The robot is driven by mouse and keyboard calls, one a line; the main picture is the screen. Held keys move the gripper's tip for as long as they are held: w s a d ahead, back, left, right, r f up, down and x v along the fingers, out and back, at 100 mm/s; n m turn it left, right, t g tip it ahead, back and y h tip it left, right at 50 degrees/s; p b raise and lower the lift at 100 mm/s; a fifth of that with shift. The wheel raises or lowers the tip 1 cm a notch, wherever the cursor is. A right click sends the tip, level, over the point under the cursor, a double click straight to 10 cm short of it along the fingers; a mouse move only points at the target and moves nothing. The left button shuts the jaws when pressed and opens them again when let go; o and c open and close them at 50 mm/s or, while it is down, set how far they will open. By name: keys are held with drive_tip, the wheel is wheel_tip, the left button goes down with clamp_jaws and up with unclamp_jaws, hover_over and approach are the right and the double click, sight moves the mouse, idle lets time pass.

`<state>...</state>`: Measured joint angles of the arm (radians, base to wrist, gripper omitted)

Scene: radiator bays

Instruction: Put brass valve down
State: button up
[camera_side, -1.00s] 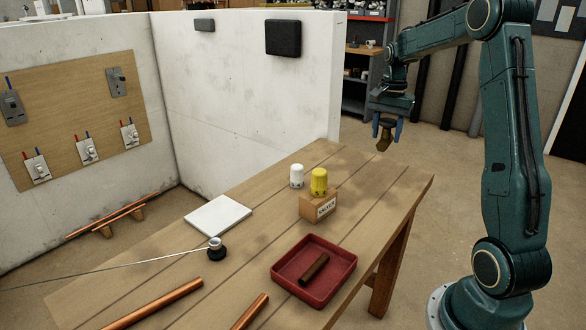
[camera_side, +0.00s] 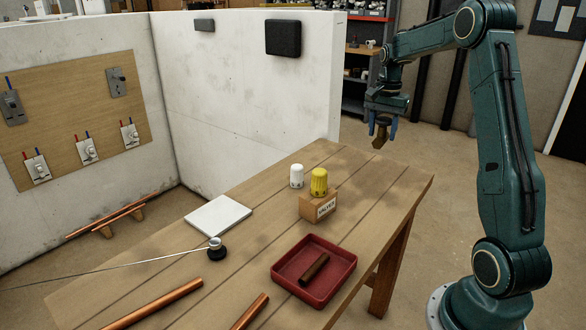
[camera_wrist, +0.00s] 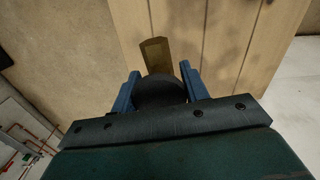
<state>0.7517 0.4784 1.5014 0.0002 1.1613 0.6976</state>
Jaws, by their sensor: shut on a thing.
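The brass valve (camera_side: 380,139) is a brownish-gold piece hanging between the blue fingers of my gripper (camera_side: 382,130). In the side view it is in the air at the far right end of the wooden workbench (camera_side: 290,230), apart from the top. In the wrist view my gripper (camera_wrist: 160,92) is shut on the valve (camera_wrist: 155,56), whose gold end sticks out past a dark round part between the fingers. Part of the valve is hidden by the fingers.
A wooden block labelled VALVES (camera_side: 318,207) stands on the bench with a yellow cap (camera_side: 319,182) on it and a white cap (camera_side: 296,176) beside it. A red tray (camera_side: 340,285) holds a brown piece. A white tile (camera_side: 218,216) and copper pipes (camera_side: 160,303) lie further left.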

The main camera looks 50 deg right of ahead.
drive_tip(key=w+d+f+m, duration=0.1)
drive_tip(key=w+d+f, duration=0.9)
drive_tip(key=d, duration=0.2)
drive_tip(key=shift+f, duration=0.4)
drive_tip(key=shift+a+f, duration=0.1)
drive_tip(key=shift+f, duration=3.9)
drive_tip(key=shift+f, duration=0.15)
drive_tip(key=o, duration=1.2)
drive_tip(key=shift+o, duration=0.2)
